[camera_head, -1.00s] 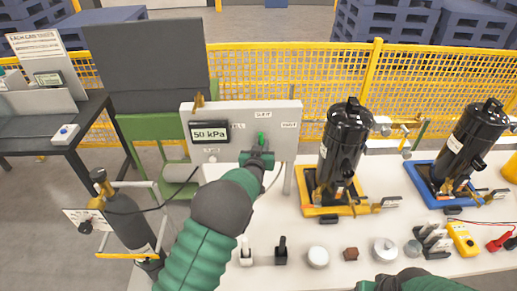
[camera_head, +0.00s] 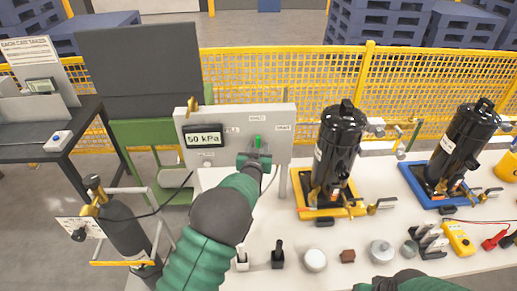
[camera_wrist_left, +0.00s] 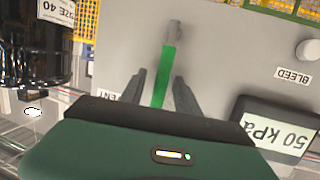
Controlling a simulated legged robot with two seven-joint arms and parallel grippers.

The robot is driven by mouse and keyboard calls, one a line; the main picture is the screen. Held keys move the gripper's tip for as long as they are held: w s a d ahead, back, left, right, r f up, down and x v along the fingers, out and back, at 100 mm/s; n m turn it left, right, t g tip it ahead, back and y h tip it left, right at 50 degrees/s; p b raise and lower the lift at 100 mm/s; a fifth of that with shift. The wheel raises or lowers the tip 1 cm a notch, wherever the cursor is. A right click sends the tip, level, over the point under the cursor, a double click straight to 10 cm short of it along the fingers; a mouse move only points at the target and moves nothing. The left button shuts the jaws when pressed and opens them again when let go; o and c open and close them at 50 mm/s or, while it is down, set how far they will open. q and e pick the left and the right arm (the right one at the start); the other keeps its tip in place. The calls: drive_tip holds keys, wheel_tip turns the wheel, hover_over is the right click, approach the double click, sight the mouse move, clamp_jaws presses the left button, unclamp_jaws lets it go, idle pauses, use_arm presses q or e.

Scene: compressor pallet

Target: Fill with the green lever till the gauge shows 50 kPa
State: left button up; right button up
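The green lever (camera_head: 257,141) stands upright on the grey panel (camera_head: 231,166), pointing to the label above it. The wrist view shows the lever (camera_wrist_left: 164,78) from close by, upside down. The gauge (camera_head: 204,139) at the panel's left reads 50 kPa, and it reads the same in the wrist view (camera_wrist_left: 274,133). My left gripper (camera_head: 256,160) is just below the lever in the head view. In the wrist view its fingers (camera_wrist_left: 162,92) are open, one on each side of the lever, with gaps showing.
A black vessel on a yellow base (camera_head: 325,213) stands right of the panel, another on a blue base (camera_head: 425,192) farther right. A dark gas cylinder (camera_head: 124,228) stands at left. Small parts, including a round white one (camera_head: 315,260), line the table's front.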

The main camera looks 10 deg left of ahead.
use_arm(q)
drive_tip(key=b+v, duration=0.2)
drive_tip(key=v, duration=1.4)
drive_tip(key=shift+s+b, duration=0.35)
drive_tip(key=shift+s, duration=0.05)
drive_tip(key=s+a+f+g, duration=0.1)
drive_tip(key=s+f+g, duration=0.3)
drive_tip(key=s, duration=0.4)
drive_tip(key=s+a+f+g+h, duration=0.1)
drive_tip(key=s+f+g, duration=0.3)
drive_tip(key=s, duration=0.5)
drive_tip(key=s+a+f+m+g, duration=0.1)
drive_tip(key=s+f+g, duration=0.3)
drive_tip(key=s, duration=0.5)
drive_tip(key=shift+a+f+g, duration=0.3)
drive_tip(key=shift+a+g, duration=0.1)
drive_tip(key=shift+a, duration=0.45)
drive_tip(key=shift+s+a, duration=0.1)
drive_tip(key=shift+s, duration=0.15)
